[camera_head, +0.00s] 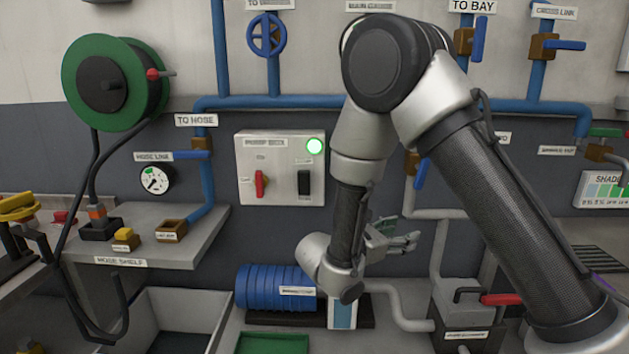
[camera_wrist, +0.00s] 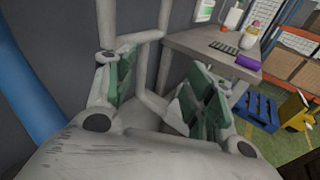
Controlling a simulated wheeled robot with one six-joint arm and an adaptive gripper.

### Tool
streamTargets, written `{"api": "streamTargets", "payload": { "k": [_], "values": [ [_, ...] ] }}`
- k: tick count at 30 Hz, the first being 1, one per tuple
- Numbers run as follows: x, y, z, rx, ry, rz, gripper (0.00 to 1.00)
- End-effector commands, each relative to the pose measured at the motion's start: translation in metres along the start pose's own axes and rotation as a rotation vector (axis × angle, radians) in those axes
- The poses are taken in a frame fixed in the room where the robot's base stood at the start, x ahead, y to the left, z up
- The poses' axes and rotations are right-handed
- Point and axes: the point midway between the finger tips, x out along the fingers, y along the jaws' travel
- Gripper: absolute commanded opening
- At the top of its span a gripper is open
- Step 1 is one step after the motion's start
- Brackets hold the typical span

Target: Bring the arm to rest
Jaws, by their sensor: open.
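My gripper (camera_head: 398,236) shows in the camera_head view behind my own wrist, pointing right in front of the dark wall. In the wrist view my gripper (camera_wrist: 160,88) has its two green-padded fingers apart, with nothing between them but the pale pipes behind. My arm is bent: it rises from the lower right, folds at the top and hangs down in the middle. My wrist partly hides a blue ribbed cylinder (camera_head: 270,287) and the pipes behind it.
A control box (camera_head: 281,168) with a lit green lamp is left of my arm. The hose shelf (camera_head: 135,235) is at left under a green reel (camera_head: 98,84). Blue pipes (camera_head: 285,102) cross the wall. In the wrist view, a table (camera_wrist: 215,50) stands beyond the fingers.

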Motion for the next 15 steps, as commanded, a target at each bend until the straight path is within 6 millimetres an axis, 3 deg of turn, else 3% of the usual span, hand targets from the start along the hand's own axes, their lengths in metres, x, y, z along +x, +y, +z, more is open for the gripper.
{"api": "streamTargets", "payload": {
  "k": [1, 3, 6, 9, 15],
  "values": [
    [0.016, -0.031, 0.019, 0.08, 0.062, -0.143, 0.54],
    [0.028, -0.078, 0.035, 0.204, 0.162, -0.35, 0.54],
    [0.03, -0.137, 0.051, 0.402, 0.304, -0.61, 0.54],
    [0.019, -0.18, 0.061, 0.616, 0.442, -0.83, 0.54],
    [-0.014, -0.226, 0.083, 1.068, 0.695, -1.153, 0.54]
  ]
}}
